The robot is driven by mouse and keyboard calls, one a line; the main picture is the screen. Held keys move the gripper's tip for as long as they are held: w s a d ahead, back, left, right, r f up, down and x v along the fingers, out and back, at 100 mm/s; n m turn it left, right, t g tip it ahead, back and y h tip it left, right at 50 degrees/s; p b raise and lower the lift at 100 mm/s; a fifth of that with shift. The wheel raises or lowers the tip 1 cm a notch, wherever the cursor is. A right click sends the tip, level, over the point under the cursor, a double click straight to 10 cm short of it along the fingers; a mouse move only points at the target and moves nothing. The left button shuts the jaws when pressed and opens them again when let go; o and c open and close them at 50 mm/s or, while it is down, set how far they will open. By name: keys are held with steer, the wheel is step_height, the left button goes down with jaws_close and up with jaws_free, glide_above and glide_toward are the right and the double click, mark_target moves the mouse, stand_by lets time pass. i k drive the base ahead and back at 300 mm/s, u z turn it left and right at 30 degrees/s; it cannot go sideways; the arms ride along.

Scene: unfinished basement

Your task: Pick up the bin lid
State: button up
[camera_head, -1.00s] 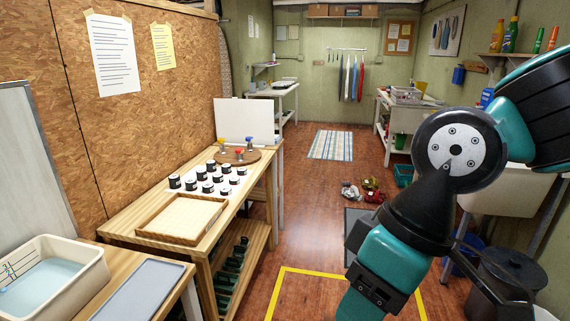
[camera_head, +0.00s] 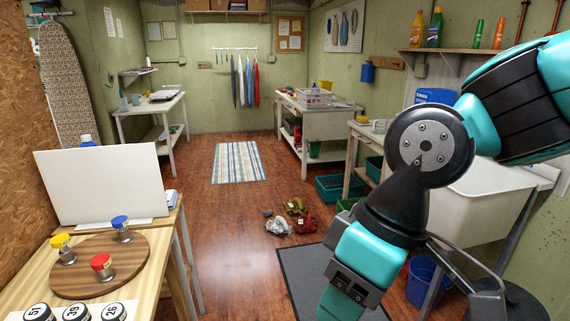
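The bin lid (camera_head: 527,299) shows as a dark, round shape in the bottom right corner of the head view. It is partly hidden by my arm and cut by the frame edge. The bin under it is almost wholly out of view. My arm fills the right side of the view, bent at a teal and black elbow. Its lower part runs down out of the bottom edge. The gripper fingers do not show, so their state and their distance from the lid cannot be seen.
A white sink (camera_head: 485,205) stands at the right, with a blue bucket (camera_head: 425,277) below. A dark mat (camera_head: 303,283) and a pile of cloths (camera_head: 290,219) lie on the floor. A wooden table (camera_head: 150,290) stands at left. The floor near the striped rug (camera_head: 238,162) is clear.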

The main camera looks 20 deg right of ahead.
mark_target(521, 305)
steer(key=z, duration=0.95)
steer(key=i, duration=1.4)
steer(key=z, duration=1.1)
steer(key=i, duration=0.7)
steer(key=z, duration=0.05)
